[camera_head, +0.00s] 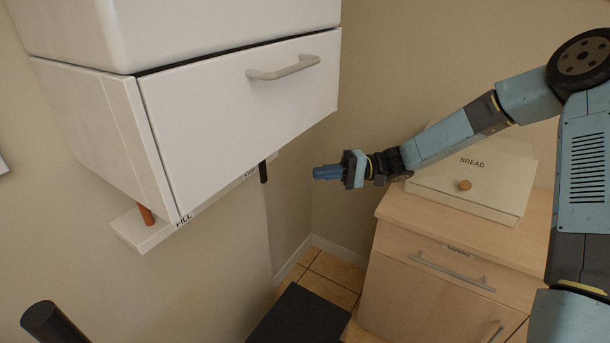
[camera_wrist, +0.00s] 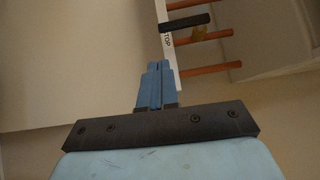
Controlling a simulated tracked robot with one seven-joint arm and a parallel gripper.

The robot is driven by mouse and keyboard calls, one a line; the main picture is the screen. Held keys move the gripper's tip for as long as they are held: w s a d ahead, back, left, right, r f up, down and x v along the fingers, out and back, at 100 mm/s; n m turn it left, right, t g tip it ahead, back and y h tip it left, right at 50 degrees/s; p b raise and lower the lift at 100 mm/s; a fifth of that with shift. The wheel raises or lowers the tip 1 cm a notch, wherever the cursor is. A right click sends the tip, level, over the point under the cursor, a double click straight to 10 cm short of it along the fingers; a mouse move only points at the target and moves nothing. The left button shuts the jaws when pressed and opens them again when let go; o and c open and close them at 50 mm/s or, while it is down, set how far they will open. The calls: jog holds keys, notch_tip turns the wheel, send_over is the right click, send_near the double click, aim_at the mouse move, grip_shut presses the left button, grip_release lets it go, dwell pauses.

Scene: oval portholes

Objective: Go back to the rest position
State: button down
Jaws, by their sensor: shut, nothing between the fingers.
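My gripper (camera_head: 318,172) is raised in mid-air in the head view, its blue fingers pointing left. It is shut and empty. It is in front of the wall, right of the white drawer unit and left of the bread box. In the wrist view my gripper (camera_wrist: 155,68) has its two blue fingers together. They point toward a white strip (camera_wrist: 168,40) lettered "TOP". I cannot tell whether the fingertips touch anything.
The white unit (camera_head: 240,110) with a grey handle hangs at upper left. A ledge (camera_head: 145,230) lettered "FILL" runs below it. Orange rods (camera_wrist: 205,70) show in the wrist view. A bread box (camera_head: 475,185) stands on a wooden cabinet (camera_head: 450,285) at right. Tiled floor (camera_head: 335,268) shows between.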

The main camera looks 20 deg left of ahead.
jog(key=s+d+r+m+t+h, duration=0.1)
jog(key=s+d+r+t+h, duration=0.3)
jog(key=d, duration=0.8)
jog(key=s+d+r+m+t+h, duration=0.2)
jog(key=s+d+r+t+h, duration=0.3)
jog(key=d, duration=0.8)
jog(key=s+d+r+m+t+h, duration=0.2)
jog(key=s+d+r+t+h, duration=0.3)
jog(key=s+d, duration=0.7)
jog(key=shift+s+d+r+h, duration=0.4)
jog(key=shift+r+h, duration=0.6)
jog(key=shift+r, duration=1.35)
jog(key=shift+s+a, duration=0.1)
jog(key=shift+s, duration=0.05)
